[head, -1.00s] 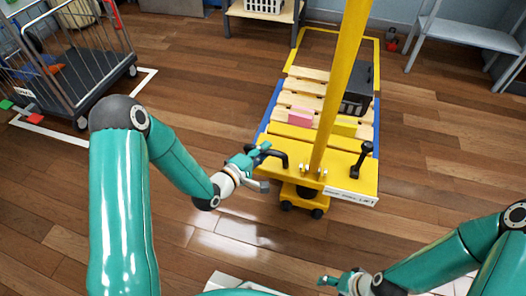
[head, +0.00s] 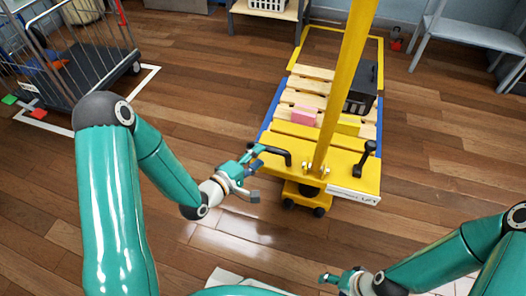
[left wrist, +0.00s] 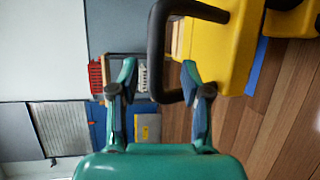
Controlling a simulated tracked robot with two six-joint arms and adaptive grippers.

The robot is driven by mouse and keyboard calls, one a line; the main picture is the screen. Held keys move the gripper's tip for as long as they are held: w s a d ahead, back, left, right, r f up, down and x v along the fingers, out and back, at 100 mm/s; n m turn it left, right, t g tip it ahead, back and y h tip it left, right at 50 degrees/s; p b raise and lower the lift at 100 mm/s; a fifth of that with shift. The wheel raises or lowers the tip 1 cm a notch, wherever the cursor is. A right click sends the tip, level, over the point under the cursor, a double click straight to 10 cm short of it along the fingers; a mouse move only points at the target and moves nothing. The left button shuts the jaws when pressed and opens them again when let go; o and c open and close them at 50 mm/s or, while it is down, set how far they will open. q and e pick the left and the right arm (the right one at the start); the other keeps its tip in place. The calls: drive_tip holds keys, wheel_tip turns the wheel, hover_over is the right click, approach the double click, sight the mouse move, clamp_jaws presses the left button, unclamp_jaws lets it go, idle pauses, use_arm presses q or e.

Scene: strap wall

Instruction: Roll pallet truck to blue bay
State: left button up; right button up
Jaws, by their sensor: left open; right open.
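The yellow pallet truck (head: 300,150) stands right of centre in the head view, with a tall yellow mast. A black handle (head: 277,151) sticks out at its front left; another (head: 364,158) stands at its front right. My left gripper (head: 252,165) is open beside the left handle. In the left wrist view that handle (left wrist: 158,50) shows near the open fingers (left wrist: 160,78), not clamped. My right gripper (head: 328,279) is open and empty low in the head view, apart from the truck. Blue strips (head: 271,104) run along the load's sides; I cannot tell whether they mark a bay.
A wire cage trolley (head: 95,75) stands left within white floor lines. A grey bench (head: 470,36) stands back right. Wooden floor between is clear.

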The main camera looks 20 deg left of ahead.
use_arm(q)
drive_tip(key=shift+v, duration=1.55)
drive_tip(key=s+d+f+m+g, duration=0.3)
drive_tip(key=s+d+f+g, duration=0.15)
drive_tip(key=d+f, duration=0.4)
drive_tip(key=s+f+m+g+y, duration=0.2)
drive_tip(key=s+f+m+g, duration=0.8)
drive_tip(key=s, duration=0.4)
wheel_tip(320, 180, up, 35)
drive_tip(key=p, duration=3.5)
drive_tip(key=shift+a, duration=0.45)
